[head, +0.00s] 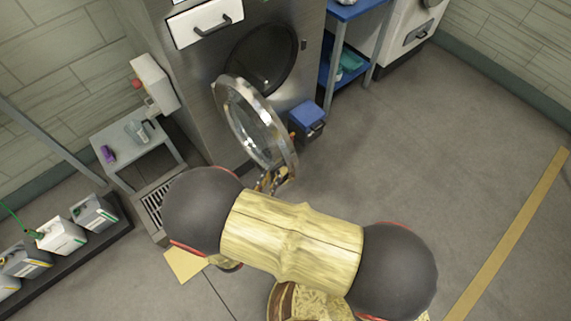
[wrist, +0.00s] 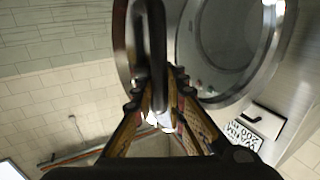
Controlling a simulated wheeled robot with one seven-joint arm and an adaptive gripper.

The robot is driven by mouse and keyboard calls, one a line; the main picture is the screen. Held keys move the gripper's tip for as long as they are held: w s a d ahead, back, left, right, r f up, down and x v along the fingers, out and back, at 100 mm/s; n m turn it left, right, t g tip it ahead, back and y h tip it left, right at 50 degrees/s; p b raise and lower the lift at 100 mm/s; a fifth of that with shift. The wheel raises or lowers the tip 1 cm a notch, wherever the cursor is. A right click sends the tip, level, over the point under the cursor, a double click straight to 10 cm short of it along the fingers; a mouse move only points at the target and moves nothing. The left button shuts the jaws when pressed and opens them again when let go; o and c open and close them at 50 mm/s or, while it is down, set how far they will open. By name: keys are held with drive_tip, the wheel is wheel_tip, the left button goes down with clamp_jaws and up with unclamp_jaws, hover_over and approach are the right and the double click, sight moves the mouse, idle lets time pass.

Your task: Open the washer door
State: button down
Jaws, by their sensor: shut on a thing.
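The washer (head: 200,65) is a grey metal machine with a dark round drum opening (head: 262,58). Its round door (head: 250,122), a metal ring with glass, stands swung out from the opening. In the wrist view the door ring (wrist: 122,50) and a dark upright handle (wrist: 156,40) show close up. My gripper (wrist: 162,95) is shut on the door handle. In the head view my gripper (head: 272,180) is at the lower edge of the door, partly hidden by my arm.
A blue bin (head: 307,115) stands on the floor right of the washer, near a blue shelf cart (head: 340,50). A small grey table (head: 135,140) stands left, with several canisters (head: 62,235) farther left. The floor at right is clear.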

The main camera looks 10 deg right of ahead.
drive_tip(key=shift+s+a+f, duration=0.1)
drive_tip(key=shift+s+a, duration=0.45)
drive_tip(key=shift+a, duration=0.25)
drive_tip(key=c, duration=2.2)
unclamp_jaws()
drive_tip(key=shift+s, duration=0.1)
drive_tip(key=o, duration=0.4)
drive_tip(key=shift+c, duration=0.2)
drive_tip(key=shift+a, duration=0.1)
drive_tip(key=shift+a, duration=0.1)
drive_tip(key=v, duration=1.1)
drive_tip(key=shift+s+a, duration=0.15)
drive_tip(key=shift+s, duration=0.2)
